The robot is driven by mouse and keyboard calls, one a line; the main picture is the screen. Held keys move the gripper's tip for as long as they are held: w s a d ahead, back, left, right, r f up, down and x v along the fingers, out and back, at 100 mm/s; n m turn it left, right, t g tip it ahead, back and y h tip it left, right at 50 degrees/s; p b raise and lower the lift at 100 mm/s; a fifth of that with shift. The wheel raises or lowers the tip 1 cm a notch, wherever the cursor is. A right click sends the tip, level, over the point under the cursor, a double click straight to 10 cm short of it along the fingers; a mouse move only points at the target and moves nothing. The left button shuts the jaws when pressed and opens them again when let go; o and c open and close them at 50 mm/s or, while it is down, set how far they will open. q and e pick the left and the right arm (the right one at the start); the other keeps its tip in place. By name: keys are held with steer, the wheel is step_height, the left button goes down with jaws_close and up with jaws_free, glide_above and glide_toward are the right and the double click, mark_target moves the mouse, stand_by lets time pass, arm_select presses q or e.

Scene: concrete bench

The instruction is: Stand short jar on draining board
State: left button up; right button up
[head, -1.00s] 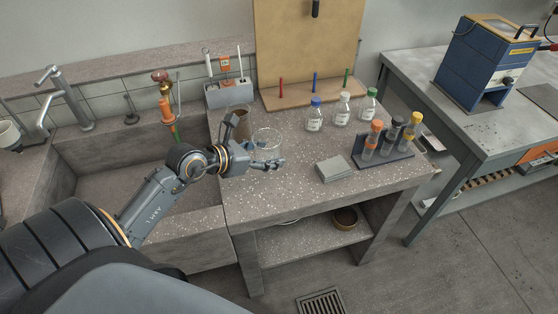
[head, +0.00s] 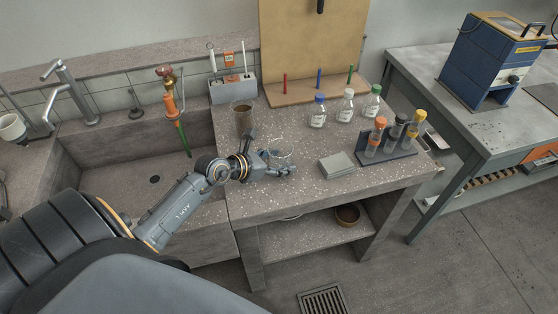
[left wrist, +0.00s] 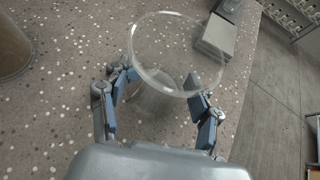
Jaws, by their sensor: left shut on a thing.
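The short jar (head: 281,157) is clear glass with a round open mouth. It is over the front part of the speckled bench. My left gripper (head: 274,165) is shut on the jar, with a finger on either side of its wall. In the left wrist view the jar (left wrist: 178,50) has its rim towards the camera, between the fingers (left wrist: 157,110). Whether its base touches the bench is hard to tell. The wooden board (head: 300,95) at the back has an upright panel and red, blue and green pegs; it appears to be the draining board. My right gripper is not in view.
A brown cup (head: 242,120) stands behind my left gripper. Capped bottles (head: 318,114) stand before the board. Grey plates (head: 336,165) and a tube rack (head: 386,155) are to the right. The sink (head: 90,160) lies left. Bench between cup and bottles is clear.

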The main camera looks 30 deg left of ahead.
arm_select(q)
steer(key=o, duration=1.7)
steer(key=shift+f, duration=0.15)
steer(key=shift+r, duration=0.3)
steer(key=v, duration=1.2)
steer(key=shift+f+b, duration=0.1)
steer(key=shift+b, duration=0.25)
